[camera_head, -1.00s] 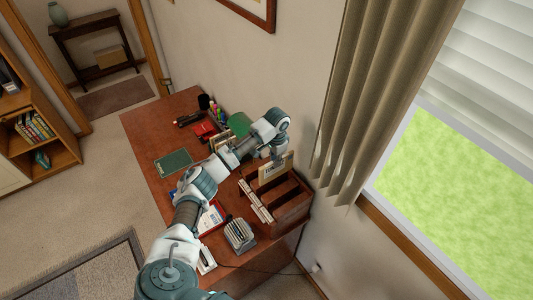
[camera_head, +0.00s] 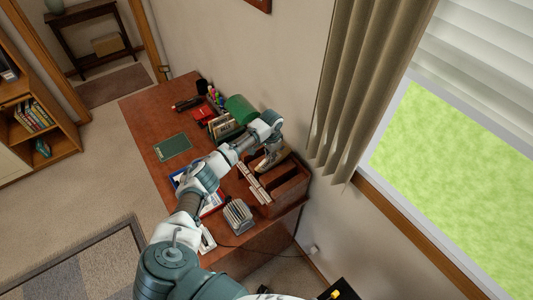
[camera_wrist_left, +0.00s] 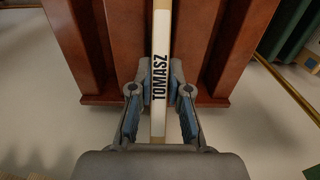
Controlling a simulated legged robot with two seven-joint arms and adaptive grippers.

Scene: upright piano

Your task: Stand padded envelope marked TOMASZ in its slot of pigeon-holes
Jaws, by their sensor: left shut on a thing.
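The pigeon-holes (camera_head: 291,190) are a reddish-brown wooden rack at the desk's right end; their dividers (camera_wrist_left: 207,45) also show in the left wrist view. My left gripper (camera_head: 271,150) is over the rack's far part. In the wrist view my left gripper (camera_wrist_left: 160,88) is shut on the padded envelope (camera_wrist_left: 160,70), seen edge-on with TOMASZ in black on a white strip. The envelope lines up between two dividers; how deep it sits I cannot tell. In the head view the envelope (camera_head: 268,161) is partly hidden by the gripper. My right gripper is not in view.
The desk (camera_head: 147,113) holds a green mat (camera_head: 172,147), a green rounded object (camera_head: 240,108) behind the rack, and a grey slotted item (camera_head: 238,215) in front. Light-coloured items (camera_head: 254,184) line the rack's left side. A curtain (camera_head: 365,80) hangs close to the right.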

